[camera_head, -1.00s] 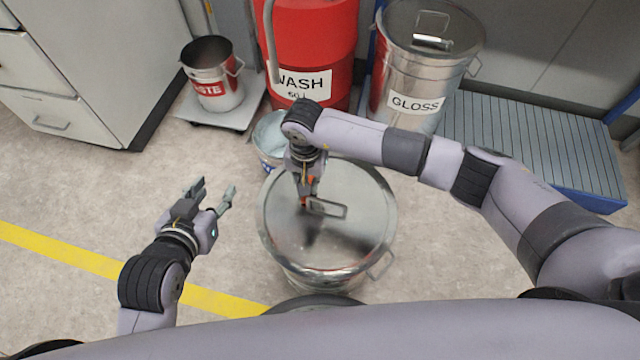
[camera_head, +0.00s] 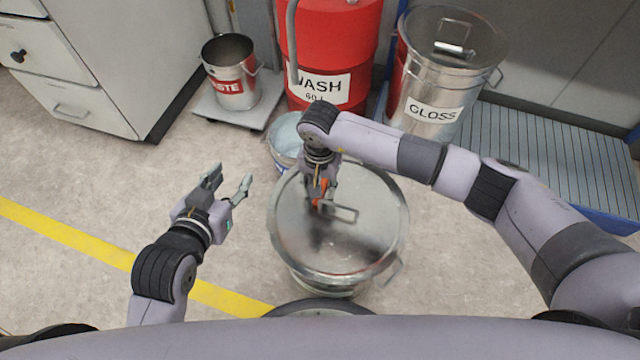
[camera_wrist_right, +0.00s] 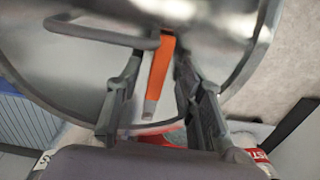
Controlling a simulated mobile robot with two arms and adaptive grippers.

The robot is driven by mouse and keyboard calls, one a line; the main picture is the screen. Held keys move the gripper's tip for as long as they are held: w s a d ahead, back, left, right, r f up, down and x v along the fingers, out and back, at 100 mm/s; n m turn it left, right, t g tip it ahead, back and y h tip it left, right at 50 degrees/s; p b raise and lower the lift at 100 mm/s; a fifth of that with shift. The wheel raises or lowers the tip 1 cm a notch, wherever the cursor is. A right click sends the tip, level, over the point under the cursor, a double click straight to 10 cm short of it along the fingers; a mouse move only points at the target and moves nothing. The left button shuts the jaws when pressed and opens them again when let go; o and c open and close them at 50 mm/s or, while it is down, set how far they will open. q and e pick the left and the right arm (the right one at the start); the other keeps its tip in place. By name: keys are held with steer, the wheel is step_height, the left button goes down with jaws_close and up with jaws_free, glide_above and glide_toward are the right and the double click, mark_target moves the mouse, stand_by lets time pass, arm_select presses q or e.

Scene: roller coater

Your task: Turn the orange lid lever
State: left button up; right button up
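The orange lid lever (camera_wrist_right: 160,70) shows in the right wrist view beside a wire handle (camera_wrist_right: 100,32) on the metal lid (camera_head: 345,245). In the head view only a bit of orange (camera_head: 320,190) shows, at the right gripper. My right gripper (camera_head: 319,200) points down at the lid. In the right wrist view its two fingers (camera_wrist_right: 158,68) stand apart on either side of the lever, with small gaps visible; contact is hard to judge. My left gripper (camera_head: 229,180) is open and empty above the floor, left of the lidded drum.
A light bucket (camera_head: 286,135) stands just behind the drum. Farther back are a WASTE bucket (camera_head: 232,75) on a low platform, a red WASH drum (camera_head: 325,40) and a GLOSS drum (camera_head: 445,75). Open floor (camera_head: 100,180) lies to the left.

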steer(key=shift+r, duration=0.1)
step_height(320, 180, up, 12)
stand_by(0.4)
stand_by(0.5)
